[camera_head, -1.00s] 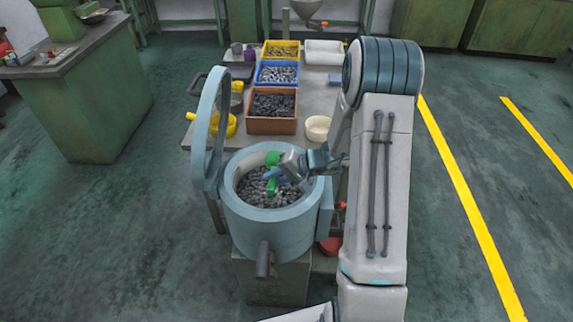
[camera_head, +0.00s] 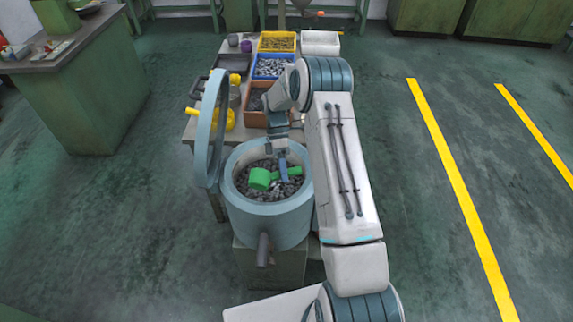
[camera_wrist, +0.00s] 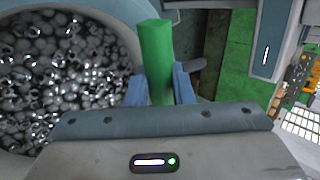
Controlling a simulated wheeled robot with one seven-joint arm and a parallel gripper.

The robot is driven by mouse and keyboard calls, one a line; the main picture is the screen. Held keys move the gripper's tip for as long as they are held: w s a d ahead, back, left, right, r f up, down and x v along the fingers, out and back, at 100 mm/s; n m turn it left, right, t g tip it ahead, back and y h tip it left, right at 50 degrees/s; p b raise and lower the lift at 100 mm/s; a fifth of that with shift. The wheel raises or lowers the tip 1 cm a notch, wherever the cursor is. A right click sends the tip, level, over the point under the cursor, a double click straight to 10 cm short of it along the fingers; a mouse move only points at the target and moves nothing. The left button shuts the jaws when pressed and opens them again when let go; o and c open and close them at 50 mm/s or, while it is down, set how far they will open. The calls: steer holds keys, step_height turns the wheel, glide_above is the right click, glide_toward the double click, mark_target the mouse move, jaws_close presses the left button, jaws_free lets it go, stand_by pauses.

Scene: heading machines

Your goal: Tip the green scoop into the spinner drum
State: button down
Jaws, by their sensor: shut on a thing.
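The spinner drum (camera_head: 268,222) is a pale blue round tub with its lid swung up at the left. It holds many small grey metal parts, which also fill the left of the wrist view (camera_wrist: 60,75). The green scoop (camera_head: 260,179) is over the drum's mouth, its cup toward the left and its handle toward the right. My gripper (camera_head: 284,178) is shut on the handle, which shows upright between blue fingers in the wrist view (camera_wrist: 156,60). The cup is hidden in the wrist view. I cannot tell whether the scoop still holds parts.
Behind the drum, a table carries a yellow bin (camera_head: 277,42), a blue bin (camera_head: 273,66) and an orange-brown bin (camera_head: 254,118). A yellow scoop or pan (camera_head: 229,120) lies at the left.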

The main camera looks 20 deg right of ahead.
mark_target(289, 172)
steer(key=shift+w+d+r+n+h, duration=0.2)
steer(key=shift+w+d+n+h, duration=0.2)
steer(key=shift+d+n, duration=0.1)
steer(key=shift+s+t, duration=0.1)
steer(key=shift+t, duration=0.2)
steer(key=t+b, duration=0.1)
steer(key=s+t+h+b, duration=0.1)
steer(key=shift+a+r+t, duration=0.2)
steer(key=shift+r+t, duration=0.2)
steer(key=t+b, duration=0.1)
steer(key=b, duration=0.1)
steer(key=t+h+b, duration=0.1)
steer(key=b, duration=0.2)
steer(key=s+m+t+b, duration=0.1)
steer(key=b, duration=0.1)
steer(key=shift+a+r+t+b, duration=0.15)
steer(key=shift+a+t+b, duration=0.15)
steer(key=shift+b, duration=0.1)
steer(key=shift+s+a+r+m+t+h+b, duration=0.15)
steer(key=shift+r+t+h+b, duration=0.6)
steer(key=shift+b, duration=1.6)
steer(key=shift+s+d+r+m+t+h+b, duration=0.1)
steer(key=shift+s+r+m+t+h+b, duration=0.15)
steer(key=shift+t+b, duration=1.55)
steer(key=shift+s+a+r+m+t+h+b, duration=0.1)
steer(key=shift+s+r+t+h+b, duration=0.3)
steer(key=shift+b, duration=2.5)
steer(key=shift+w+r, duration=0.1)
steer(key=shift+w, duration=0.05)
